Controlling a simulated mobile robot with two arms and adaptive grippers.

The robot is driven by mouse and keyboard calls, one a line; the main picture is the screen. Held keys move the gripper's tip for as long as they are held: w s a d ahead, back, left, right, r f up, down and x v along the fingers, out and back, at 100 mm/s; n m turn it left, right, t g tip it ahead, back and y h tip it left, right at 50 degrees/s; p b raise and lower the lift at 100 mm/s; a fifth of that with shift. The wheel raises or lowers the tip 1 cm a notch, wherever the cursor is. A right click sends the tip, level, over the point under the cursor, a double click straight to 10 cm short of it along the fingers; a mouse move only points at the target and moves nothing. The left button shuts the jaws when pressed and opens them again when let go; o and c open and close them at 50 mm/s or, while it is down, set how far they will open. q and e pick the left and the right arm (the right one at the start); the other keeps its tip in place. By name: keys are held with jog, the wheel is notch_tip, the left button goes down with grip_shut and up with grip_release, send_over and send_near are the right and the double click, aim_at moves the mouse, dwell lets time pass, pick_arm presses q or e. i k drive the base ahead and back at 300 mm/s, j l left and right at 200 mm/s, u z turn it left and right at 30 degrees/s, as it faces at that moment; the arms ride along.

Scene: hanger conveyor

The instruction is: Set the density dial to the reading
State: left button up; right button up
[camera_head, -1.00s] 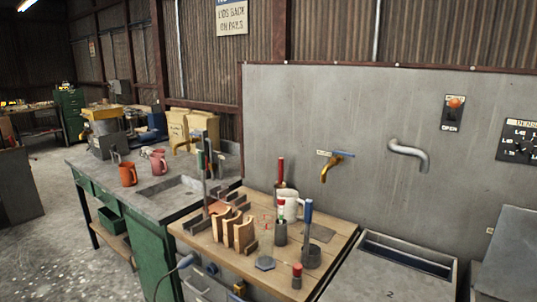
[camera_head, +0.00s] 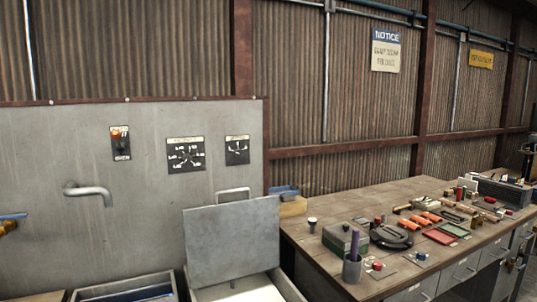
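A black dial plate (camera_head: 186,154) with white numbers around a dark knob is mounted on the grey wall panel; it looks like the density dial, but its heading and pointer are too small to read. A smaller black dial plate (camera_head: 237,150) with white marks hangs just right of it. Its label is also unreadable. Neither of my grippers is in view.
Left of the dials are an orange-lit switch plate (camera_head: 121,143) and a grey spout (camera_head: 89,192). Below them a grey lid (camera_head: 232,243) stands raised over an open bin. A wooden bench (camera_head: 330,205) with many small items runs right.

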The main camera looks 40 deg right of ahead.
aim_at(186, 158)
jog(key=z, duration=0.85)
jog(key=l+u, duration=0.15)
